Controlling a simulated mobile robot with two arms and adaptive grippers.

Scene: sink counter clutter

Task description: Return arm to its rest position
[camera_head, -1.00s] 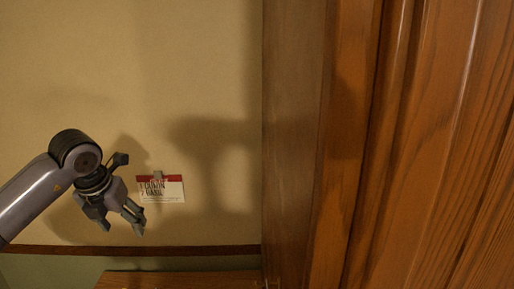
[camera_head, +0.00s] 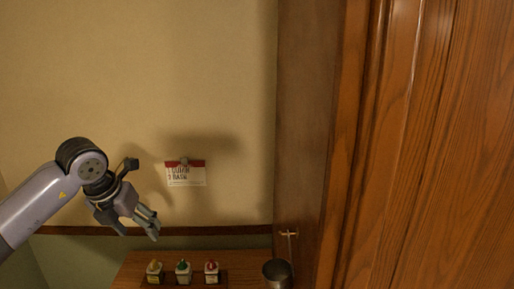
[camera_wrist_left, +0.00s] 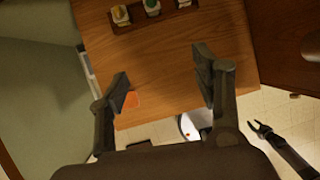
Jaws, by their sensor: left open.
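My left gripper (camera_head: 138,228) hangs at the end of my left arm on the left side of the head view, in front of the wall. It points down and to the right. In the left wrist view its two fingers (camera_wrist_left: 166,85) are spread apart with nothing between them. A wooden surface (camera_wrist_left: 180,55) lies beyond the fingers. My right gripper is not in the head view; a dark two-pronged gripper shape (camera_wrist_left: 262,128), apparently my right one, shows at the lower right of the left wrist view with its prongs apart.
Three small containers with yellow, green (camera_head: 183,271) and red tops stand on a wooden counter (camera_head: 235,262). A card (camera_head: 187,175) is on the wall. An orange patch (camera_wrist_left: 131,100) lies near the counter edge.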

